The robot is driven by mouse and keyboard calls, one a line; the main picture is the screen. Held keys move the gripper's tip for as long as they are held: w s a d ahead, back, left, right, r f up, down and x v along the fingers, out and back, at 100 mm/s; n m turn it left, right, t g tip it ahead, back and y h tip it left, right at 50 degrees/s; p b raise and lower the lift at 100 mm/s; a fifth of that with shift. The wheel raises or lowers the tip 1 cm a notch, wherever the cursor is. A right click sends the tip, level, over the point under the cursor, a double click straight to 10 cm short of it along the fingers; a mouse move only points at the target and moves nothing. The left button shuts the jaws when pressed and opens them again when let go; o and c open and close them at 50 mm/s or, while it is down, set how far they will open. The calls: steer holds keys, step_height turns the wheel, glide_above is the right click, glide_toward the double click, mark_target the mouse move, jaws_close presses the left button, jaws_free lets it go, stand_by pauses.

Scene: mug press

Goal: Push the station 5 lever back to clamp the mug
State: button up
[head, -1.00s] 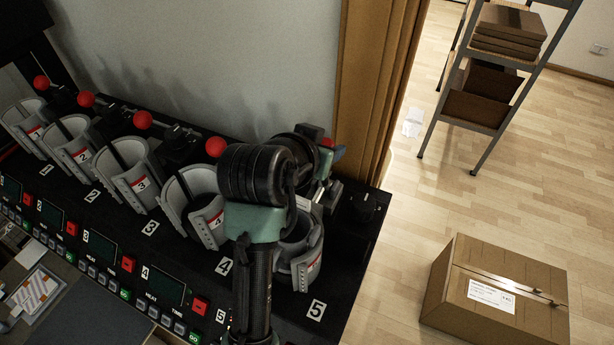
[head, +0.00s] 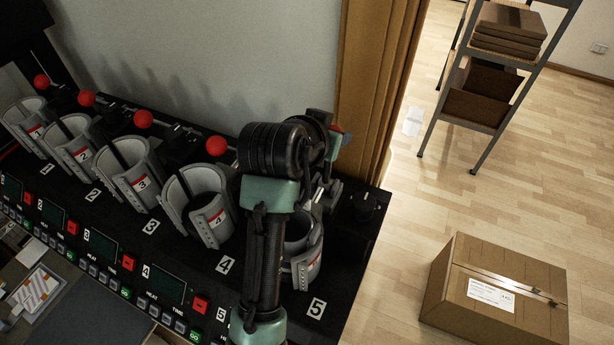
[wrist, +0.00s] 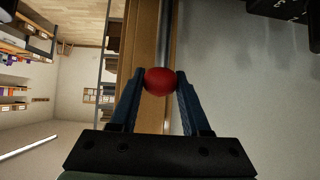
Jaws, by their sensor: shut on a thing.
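The station 5 press (head: 308,265) stands at the right end of the black bench, behind the "5" label. Its curved grey clamp is partly hidden by my arm, and I cannot make out the mug in it. The lever's red ball knob (wrist: 159,82) sits between the two blue fingertips of my gripper (wrist: 160,80) in the wrist view, touched on both sides. The lever's metal rod (wrist: 165,35) runs up from the knob. In the head view my gripper (head: 340,140) is behind the clamp near the wall, with its fingers mostly hidden by my wrist.
Stations 1 to 4 stand in a row to the left, each with a red knob; the station 4 knob (head: 216,146) is close to my wrist. A wooden door frame (head: 375,90) is right behind my gripper. A cardboard box (head: 500,300) lies on the floor at right.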

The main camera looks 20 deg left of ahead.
steer(key=o, duration=0.9)
steer(key=r+p, duration=0.2)
steer(key=s+r+p, duration=0.1)
steer(key=r+p, duration=0.1)
steer(key=shift+r, duration=0.25)
steer(key=shift+s+r+p, duration=0.25)
steer(key=shift+r+p, duration=0.2)
steer(key=shift+r, duration=0.4)
steer(key=shift+s, duration=0.1)
steer(key=shift+v, duration=2.95)
